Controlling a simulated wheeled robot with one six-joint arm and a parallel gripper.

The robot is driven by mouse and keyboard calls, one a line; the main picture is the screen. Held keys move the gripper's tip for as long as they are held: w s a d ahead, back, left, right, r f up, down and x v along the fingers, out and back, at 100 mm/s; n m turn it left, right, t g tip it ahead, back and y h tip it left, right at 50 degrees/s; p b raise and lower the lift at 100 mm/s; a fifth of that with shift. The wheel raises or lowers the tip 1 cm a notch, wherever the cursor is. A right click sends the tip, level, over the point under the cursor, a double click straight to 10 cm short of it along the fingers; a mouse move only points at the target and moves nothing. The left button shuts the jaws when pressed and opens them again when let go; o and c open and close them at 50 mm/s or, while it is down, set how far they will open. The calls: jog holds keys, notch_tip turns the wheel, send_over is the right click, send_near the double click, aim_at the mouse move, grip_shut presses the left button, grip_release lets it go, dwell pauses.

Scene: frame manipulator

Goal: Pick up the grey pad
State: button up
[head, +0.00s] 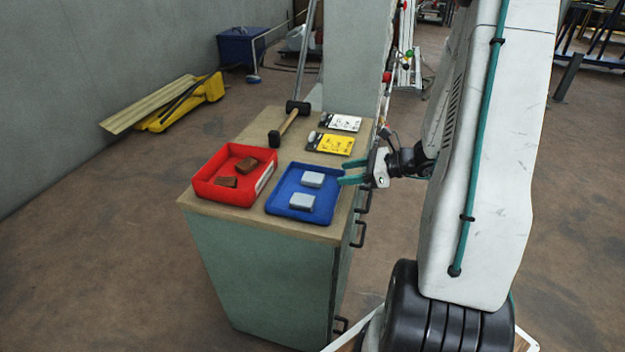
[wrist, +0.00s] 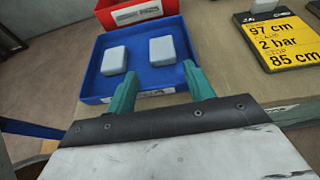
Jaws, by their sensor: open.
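Two grey pads lie apart in the blue tray (head: 273,205) on the cabinet top. One grey pad (head: 312,179) is at the back of the tray and the other grey pad (head: 301,201) is nearer the front. In the wrist view they show as a left pad (wrist: 115,60) and a right pad (wrist: 162,50) in the blue tray (wrist: 140,76). My gripper (head: 341,172) is at the tray's right side, its teal fingers pointing towards the pads. In the wrist view my gripper (wrist: 160,80) is open with nothing between its fingers.
A red tray (head: 225,200) with brown blocks stands left of the blue tray. A mallet (head: 289,123), a yellow card (head: 330,144) and a white card (head: 341,122) lie behind on the cabinet top (head: 262,127). Door handles (head: 358,236) stick out on the cabinet's right side.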

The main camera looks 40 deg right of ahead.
aim_at(322, 178)
jog(key=shift+w+f, duration=0.2)
jog(key=shift+f, duration=0.15)
jog(key=x, duration=0.7)
jog(key=shift+c, duration=0.3)
jog(key=c, duration=0.7)
